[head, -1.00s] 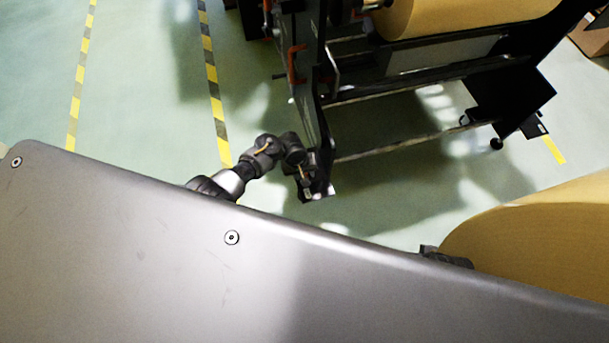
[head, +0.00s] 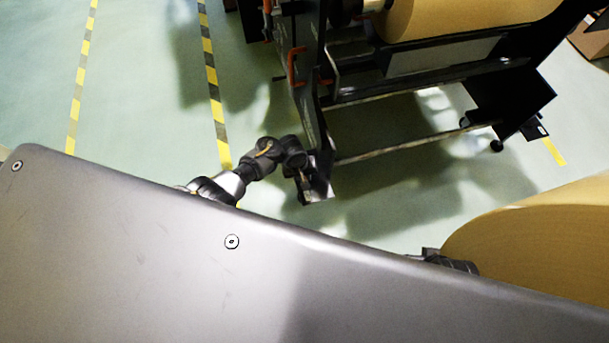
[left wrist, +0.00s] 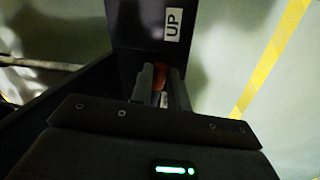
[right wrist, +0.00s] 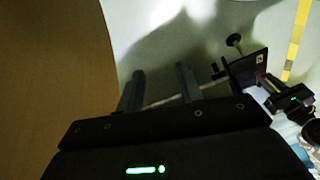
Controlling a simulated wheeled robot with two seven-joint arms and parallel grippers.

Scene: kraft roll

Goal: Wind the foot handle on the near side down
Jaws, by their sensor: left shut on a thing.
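The red-orange foot handle (left wrist: 158,76) shows as a small patch between the fingers in the left wrist view. My left gripper (left wrist: 162,78) is shut on it, beside a dark plate (left wrist: 140,22) with a white "UP" label (left wrist: 173,24). In the head view my left gripper (head: 308,186) is at the low near end of the dark stand (head: 316,120); the handle is hidden there. My right gripper (right wrist: 158,82) is open and empty, away from the handle. In the head view only part of it (head: 450,262) shows, beyond the grey panel.
A large kraft roll (head: 545,240) stands at the right, close to my right gripper. Another kraft roll (head: 450,18) sits on the stand. My grey top panel covers the lower head view. Green floor with a yellow-black stripe (head: 213,90) is free at the left.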

